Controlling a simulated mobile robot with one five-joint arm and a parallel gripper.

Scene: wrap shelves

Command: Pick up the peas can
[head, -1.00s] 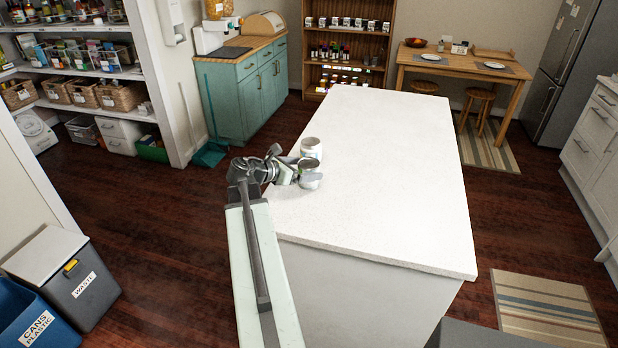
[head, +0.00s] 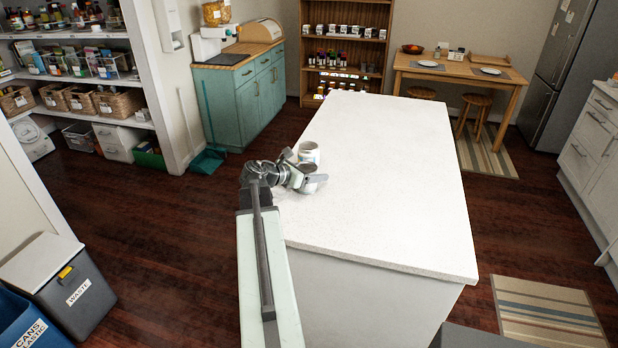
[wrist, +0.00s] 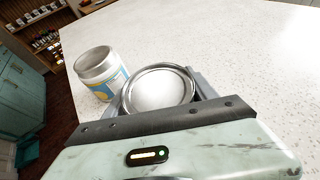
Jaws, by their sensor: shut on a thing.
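A can with a round metal lid (wrist: 158,88) stands between the jaws of my gripper in the wrist view. My gripper (head: 306,178) is shut on this can at the left edge of the white counter. The can's label is hidden, so I cannot read whether it says peas. In the head view my gripper mostly covers it. A second can, with a blue, white and yellow label (wrist: 104,84), stands upright just beside it, to the left in the wrist view. It also shows behind my gripper in the head view (head: 309,152).
The white counter (head: 390,170) is otherwise bare, with wide free room to the right. A teal cabinet (head: 235,100) and a wooden shelf (head: 343,50) stand behind. Waste and recycling bins (head: 75,290) are at the lower left.

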